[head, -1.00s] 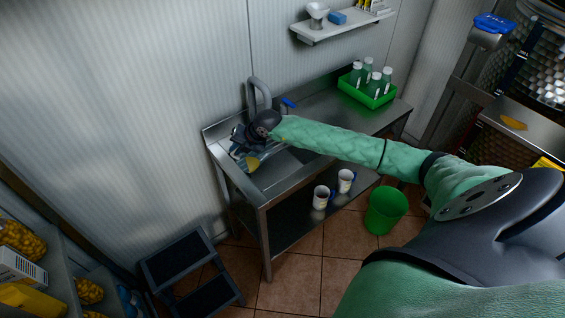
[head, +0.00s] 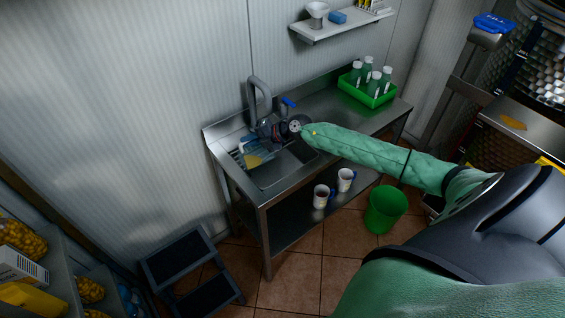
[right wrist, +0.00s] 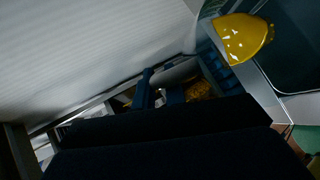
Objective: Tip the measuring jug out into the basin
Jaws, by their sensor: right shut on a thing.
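The steel basin (head: 283,172) is sunk into the left half of the metal sink unit. My right gripper (head: 262,134) is above the basin's back left part, in front of the tap (head: 259,92). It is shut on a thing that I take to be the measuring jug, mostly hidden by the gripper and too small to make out. Its contents and tilt cannot be told. In the right wrist view my dark gripper parts (right wrist: 165,135) fill the lower middle, with blue pieces and a grey rounded shape beyond. My left gripper is not in view.
A blue rack and a shiny yellow item (head: 252,161) are at the basin's left; the yellow item also shows in the right wrist view (right wrist: 242,38). A green tray (head: 368,97) of bottles stands at the right. Two mugs are on the lower shelf, a green bucket (head: 385,210) on the floor.

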